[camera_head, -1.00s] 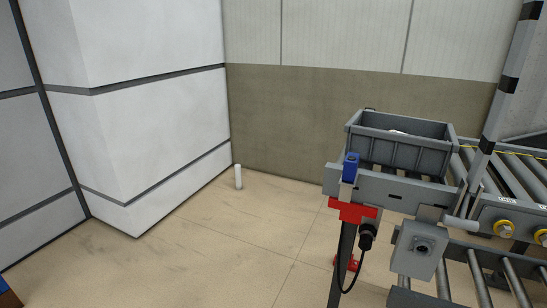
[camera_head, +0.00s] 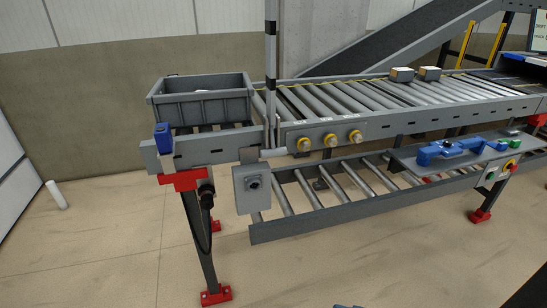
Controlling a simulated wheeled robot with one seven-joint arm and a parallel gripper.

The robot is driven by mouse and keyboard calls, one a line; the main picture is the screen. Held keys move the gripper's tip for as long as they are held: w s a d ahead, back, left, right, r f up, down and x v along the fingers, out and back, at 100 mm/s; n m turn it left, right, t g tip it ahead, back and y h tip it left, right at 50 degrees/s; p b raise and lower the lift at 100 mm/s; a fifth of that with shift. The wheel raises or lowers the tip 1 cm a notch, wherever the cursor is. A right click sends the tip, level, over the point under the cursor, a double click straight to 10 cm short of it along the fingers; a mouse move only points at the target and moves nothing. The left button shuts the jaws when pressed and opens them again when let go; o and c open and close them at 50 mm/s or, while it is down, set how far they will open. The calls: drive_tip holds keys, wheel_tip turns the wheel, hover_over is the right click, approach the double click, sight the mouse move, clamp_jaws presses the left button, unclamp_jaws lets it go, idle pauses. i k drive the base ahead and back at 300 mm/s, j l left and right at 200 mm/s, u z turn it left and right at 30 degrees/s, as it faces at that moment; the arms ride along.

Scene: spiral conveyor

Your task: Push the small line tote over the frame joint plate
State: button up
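The small line tote (camera_head: 202,107) is a grey open-topped bin. It sits upright on the left end of the roller conveyor (camera_head: 345,98), and something pale shows just inside its rim. The frame joint plate is not clearly told apart; a grey side plate with a joint (camera_head: 262,136) lies at the frame just right of the tote, near the upright post. My gripper is not in view, and nothing of mine is seen touching the tote.
A striped post (camera_head: 270,60) stands right of the tote. Two small boxes (camera_head: 402,74) sit farther along the rollers. The front floor is clear.

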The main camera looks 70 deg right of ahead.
sight(227, 100)
drive_tip(key=i+j+u, duration=0.3)
drive_tip(key=i, duration=0.25)
drive_tip(key=i+u, duration=0.25)
drive_tip(key=i, duration=0.3)
drive_tip(key=i+z, duration=0.25)
drive_tip(key=i, duration=0.15)
drive_tip(key=i+j+z, duration=0.55)
drive_tip(key=i, duration=0.2)
drive_tip(key=i+j+z, duration=0.25)
drive_tip(key=z, duration=0.25)
drive_tip(key=i+j+z, duration=0.45)
drive_tip(key=k+l, duration=0.1)
